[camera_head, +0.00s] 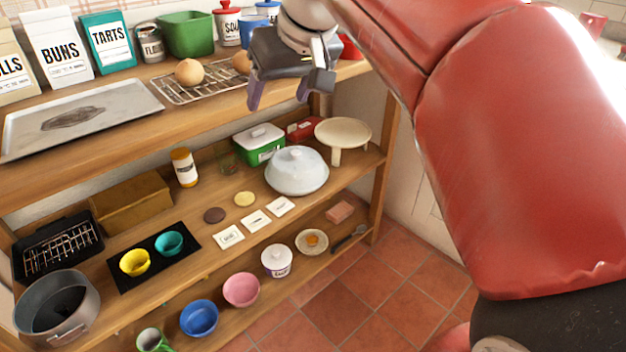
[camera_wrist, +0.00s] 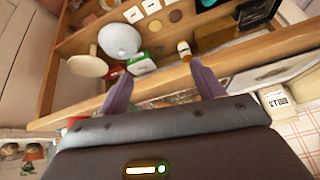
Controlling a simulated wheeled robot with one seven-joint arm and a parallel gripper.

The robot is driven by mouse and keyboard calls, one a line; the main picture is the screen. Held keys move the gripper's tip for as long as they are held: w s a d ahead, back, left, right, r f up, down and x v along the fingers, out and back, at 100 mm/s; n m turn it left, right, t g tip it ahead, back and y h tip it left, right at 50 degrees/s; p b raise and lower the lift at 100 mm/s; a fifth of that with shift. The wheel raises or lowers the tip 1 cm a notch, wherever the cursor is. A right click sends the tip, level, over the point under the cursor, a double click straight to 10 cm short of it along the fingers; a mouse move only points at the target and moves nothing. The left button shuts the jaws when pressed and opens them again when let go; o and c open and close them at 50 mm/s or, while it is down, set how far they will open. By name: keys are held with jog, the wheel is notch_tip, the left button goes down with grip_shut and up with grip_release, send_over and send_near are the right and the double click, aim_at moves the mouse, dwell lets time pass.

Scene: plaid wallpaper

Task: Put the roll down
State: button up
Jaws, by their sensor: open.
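Two round brown rolls show in the head view on a wire rack (camera_head: 205,84) on the top shelf. One roll (camera_head: 189,72) sits near the rack's left part. A second roll (camera_head: 242,62) is farther right, partly hidden behind my gripper. My gripper (camera_head: 278,101) is open, in front of and to the right of the rack, with its fingers pointing down. Nothing shows between its fingers. In the wrist view, my gripper (camera_wrist: 163,88) has its two purple fingers spread apart with nothing held, over the shelf edge. No roll is clearly visible in the wrist view.
A metal tray (camera_head: 80,118) lies left of the rack. Bags, a green bin (camera_head: 187,34) and canisters stand behind. The middle shelf holds a domed dish (camera_head: 297,171), a cake stand (camera_head: 343,133), cards and cups. The top shelf's front strip (camera_head: 190,108) is bare.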

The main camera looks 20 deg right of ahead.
jog(key=s+a+f, duration=0.1)
jog(key=s+f, duration=0.6)
jog(key=f, duration=0.3)
jog(key=s+f+m+h, duration=0.1)
jog(key=s+f, duration=0.7)
jog(key=f, duration=0.2)
jog(key=shift+s+a+f+h, duration=0.3)
jog(key=shift+a, duration=0.1)
